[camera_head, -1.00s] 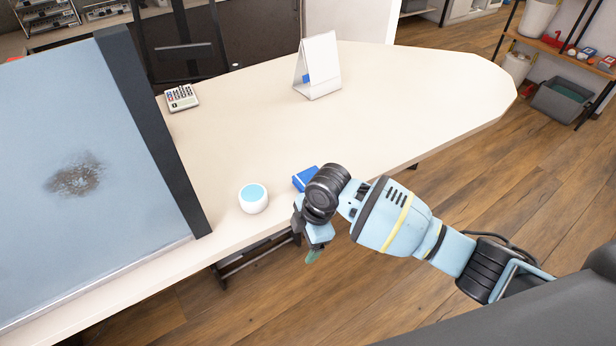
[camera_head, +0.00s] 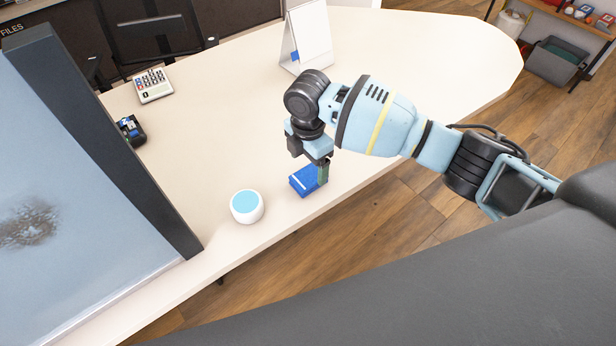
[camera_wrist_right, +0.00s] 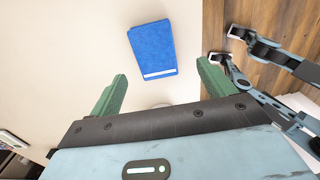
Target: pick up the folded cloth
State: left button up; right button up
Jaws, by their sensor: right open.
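The folded cloth (camera_head: 303,181) is a small blue rectangle with a white stripe, flat on the pale table near its front edge. In the right wrist view the cloth (camera_wrist_right: 152,47) lies just beyond the fingertips, roughly centred between them, with its striped end nearer. My right gripper (camera_head: 323,172) points down at the cloth's right side and hides part of it in the head view. In the wrist view its two green fingers (camera_wrist_right: 163,72) are wide apart with nothing between them. My left gripper is not in view.
A white round device with a light blue top (camera_head: 246,206) stands left of the cloth. A blue-grey panel with a dark frame (camera_head: 110,140) fills the left. A calculator (camera_head: 153,86), a black item (camera_head: 131,130) and a white stand-up calendar (camera_head: 306,38) are farther back. The table's right part is clear.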

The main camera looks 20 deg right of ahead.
aim_at(307, 177)
jog(key=shift+w+f, duration=0.15)
jog(key=shift+f, duration=1.3)
jog(key=shift+w+f, duration=0.15)
jog(key=shift+f, duration=1.25)
jog(key=shift+c, duration=0.4)
jog(key=c, duration=1)
